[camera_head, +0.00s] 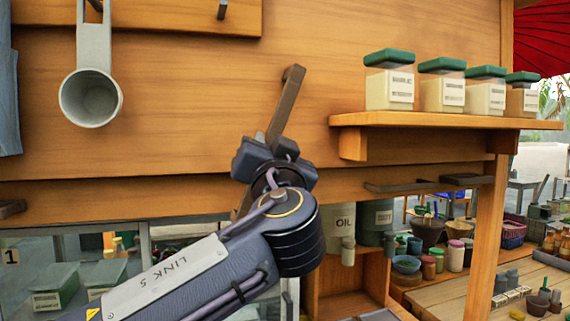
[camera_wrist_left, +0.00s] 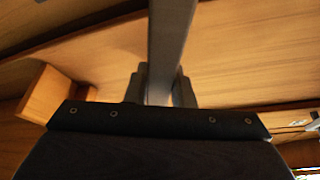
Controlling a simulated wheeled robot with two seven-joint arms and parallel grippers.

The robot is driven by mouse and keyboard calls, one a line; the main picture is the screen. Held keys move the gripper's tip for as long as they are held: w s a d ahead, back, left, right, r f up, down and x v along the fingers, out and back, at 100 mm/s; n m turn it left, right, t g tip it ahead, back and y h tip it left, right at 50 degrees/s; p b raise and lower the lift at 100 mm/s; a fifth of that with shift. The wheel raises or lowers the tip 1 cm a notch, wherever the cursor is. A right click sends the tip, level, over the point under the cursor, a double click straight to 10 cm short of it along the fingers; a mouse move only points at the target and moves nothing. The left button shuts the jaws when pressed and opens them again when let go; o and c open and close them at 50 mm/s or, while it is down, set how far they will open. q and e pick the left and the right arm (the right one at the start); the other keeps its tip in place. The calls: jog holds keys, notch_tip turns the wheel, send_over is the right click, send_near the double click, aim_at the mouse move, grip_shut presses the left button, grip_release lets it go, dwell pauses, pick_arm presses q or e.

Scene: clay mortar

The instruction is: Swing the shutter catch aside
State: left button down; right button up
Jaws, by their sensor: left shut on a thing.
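The shutter catch (camera_head: 286,103) is a dark brown bar on the wooden shutter wall. It stands tilted, its upper end leaning to the right. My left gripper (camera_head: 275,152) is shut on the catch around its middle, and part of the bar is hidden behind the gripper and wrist. In the left wrist view the catch (camera_wrist_left: 172,40) runs up from between the two fingers (camera_wrist_left: 160,88), which press on its sides. My right gripper is not in view.
A shelf (camera_head: 440,121) with several green-lidded jars (camera_head: 390,82) juts out to the right of the catch. A grey cup (camera_head: 91,97) hangs at the left. A dark bracket (camera_head: 420,185) sits below the shelf. The wall between cup and catch is clear.

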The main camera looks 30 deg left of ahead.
pick_arm(q)
jog(key=shift+s+a+r+m, duration=0.1)
jog(key=shift+s+a+m, duration=0.1)
jog(key=shift+m, duration=0.2)
jog(key=c, duration=1.2)
grip_release()
jog(key=shift+c, duration=0.2)
jog(key=b+v, duration=0.2)
jog(key=v, duration=0.6)
jog(key=shift+b, duration=0.4)
jog(key=shift+s+a, duration=0.1)
